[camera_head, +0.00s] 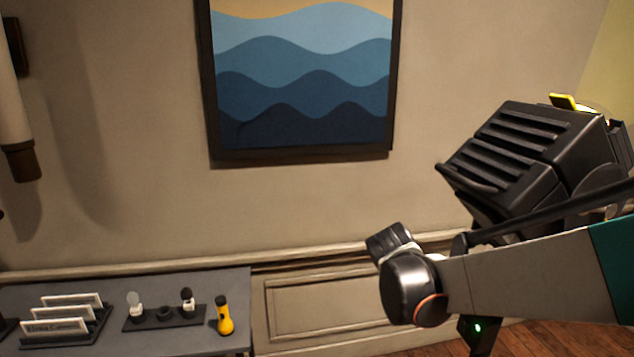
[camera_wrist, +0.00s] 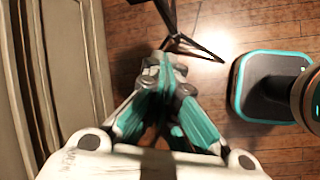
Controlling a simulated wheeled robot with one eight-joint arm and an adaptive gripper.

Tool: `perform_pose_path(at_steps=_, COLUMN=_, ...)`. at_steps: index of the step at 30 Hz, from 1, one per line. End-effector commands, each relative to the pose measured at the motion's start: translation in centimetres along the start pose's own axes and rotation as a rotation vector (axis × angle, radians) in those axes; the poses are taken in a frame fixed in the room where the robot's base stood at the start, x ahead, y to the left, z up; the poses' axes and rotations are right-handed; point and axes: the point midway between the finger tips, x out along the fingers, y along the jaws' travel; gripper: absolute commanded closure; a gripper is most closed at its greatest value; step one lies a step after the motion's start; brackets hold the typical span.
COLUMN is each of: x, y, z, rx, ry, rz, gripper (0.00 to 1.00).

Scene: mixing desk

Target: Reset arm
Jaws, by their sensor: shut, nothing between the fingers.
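My gripper (camera_wrist: 168,62) shows in the wrist view with its teal and grey fingers drawn together. It is shut and empty, above the wooden floor (camera_wrist: 215,20). In the head view my arm reaches in from the right edge, in front of the wall. My gripper's fingers cannot be made out there.
A black ribbed lamp-like box (camera_head: 525,150) stands close behind my arm. Black tripod legs (camera_wrist: 185,42) stand near my fingertips in the wrist view. A grey desk (camera_head: 85,343) at lower left holds a yellow flashlight (camera_head: 224,318) and a card rack (camera_head: 65,330). A framed picture (camera_head: 300,75) hangs behind.

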Motion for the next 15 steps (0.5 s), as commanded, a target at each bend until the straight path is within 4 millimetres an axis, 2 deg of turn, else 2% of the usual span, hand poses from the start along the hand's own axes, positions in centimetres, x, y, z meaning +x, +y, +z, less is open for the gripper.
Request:
perform_pose_path(at_steps=6, x=-3.8, y=-3.1, z=2.0, rx=0.3, ry=0.13, rz=0.026, gripper=1.0)
perform_pose_path(at_steps=15, x=-7.9, y=-8.0, z=3.6, rx=0.731, ry=0.317, rz=0.018, gripper=1.0)
